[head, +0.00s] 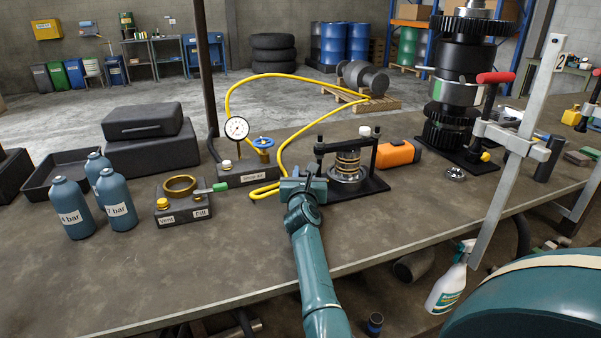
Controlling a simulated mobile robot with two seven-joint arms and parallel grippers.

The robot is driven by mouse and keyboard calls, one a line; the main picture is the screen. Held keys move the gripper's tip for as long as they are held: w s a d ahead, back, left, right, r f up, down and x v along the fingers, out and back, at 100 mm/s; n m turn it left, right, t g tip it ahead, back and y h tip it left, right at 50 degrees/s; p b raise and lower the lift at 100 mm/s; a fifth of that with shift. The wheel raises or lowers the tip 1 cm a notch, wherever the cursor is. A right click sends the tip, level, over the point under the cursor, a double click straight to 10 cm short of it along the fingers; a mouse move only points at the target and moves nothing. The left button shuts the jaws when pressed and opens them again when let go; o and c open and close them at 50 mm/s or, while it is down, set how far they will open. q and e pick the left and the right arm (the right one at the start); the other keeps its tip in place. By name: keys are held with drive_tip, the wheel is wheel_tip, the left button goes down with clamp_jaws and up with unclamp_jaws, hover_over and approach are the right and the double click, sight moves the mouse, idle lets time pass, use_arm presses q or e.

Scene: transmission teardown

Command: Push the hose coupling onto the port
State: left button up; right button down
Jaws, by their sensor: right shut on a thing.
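A yellow air hose (228,100) loops up behind the shop-air block (240,175) and back down to the bench. Its near end lies beside my right gripper (303,188), which is shut. The coupling in its jaws is mostly hidden by the gripper and wrist. A dark block (180,203) labelled "Vent" and "Fill" stands to the left, with a brass ring on top, a yellow fitting on the Vent side and a green-tipped fitting on the Fill side. The gripper is right of this block, clear of it. I cannot make out the port opening. My left gripper is not in view.
A pressure gauge (237,129) and blue valve wheel (263,142) stand on the shop-air block. A black clamp fixture (371,184) with a spring stack is right beside the gripper. The bench front (200,270) is clear.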

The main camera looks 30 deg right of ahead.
drive_tip(key=c, duration=1.6)
unclamp_jaws()
drive_tip(key=shift+s+d+r, duration=0.1)
drive_tip(key=shift+d, duration=0.15)
drive_tip(key=o, duration=0.3)
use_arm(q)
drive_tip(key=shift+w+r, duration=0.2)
use_arm(e)
drive_tip(key=shift+o, duration=0.5)
drive_tip(key=shift+f, duration=0.25)
